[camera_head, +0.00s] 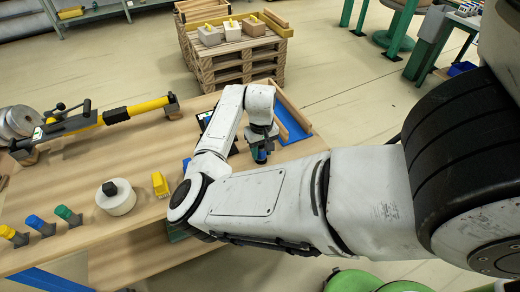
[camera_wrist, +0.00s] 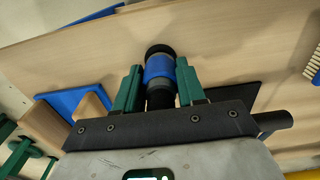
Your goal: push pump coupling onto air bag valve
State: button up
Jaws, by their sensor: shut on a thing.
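My gripper (camera_wrist: 160,80) is shut on a black cylinder with a blue band (camera_wrist: 159,66), which looks like the pump coupling. Its green fingers are either side of the cylinder, and the round black end points away from the wrist. In the head view my gripper (camera_head: 263,136) is above the wooden table, and the blue band of the coupling (camera_head: 260,154) shows under it. A flat dark thing (camera_wrist: 236,95) lies on the table at right in the wrist view; it may be the air bag. I cannot make out a valve. My arm hides part of the table.
A blue tray (camera_head: 290,124) with wooden edging lies close to the gripper. A yellow-and-black tool (camera_head: 136,109), a white disc with a black knob (camera_head: 116,197), a yellow block (camera_head: 160,184) and coloured fittings (camera_head: 35,225) stand at left. A loaded pallet (camera_head: 235,65) stands beyond the table.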

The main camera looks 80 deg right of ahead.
jog(key=shift+w, duration=0.1)
jog(key=c, duration=0.4)
jog(key=shift+r+p, duration=0.4)
jog(key=shift+r+p, duration=1.1)
jog(key=shift+r, duration=0.1)
notch_tip(320, 180, up, 4)
jog(key=p, duration=0.4)
jog(key=shift+r, duration=1.05)
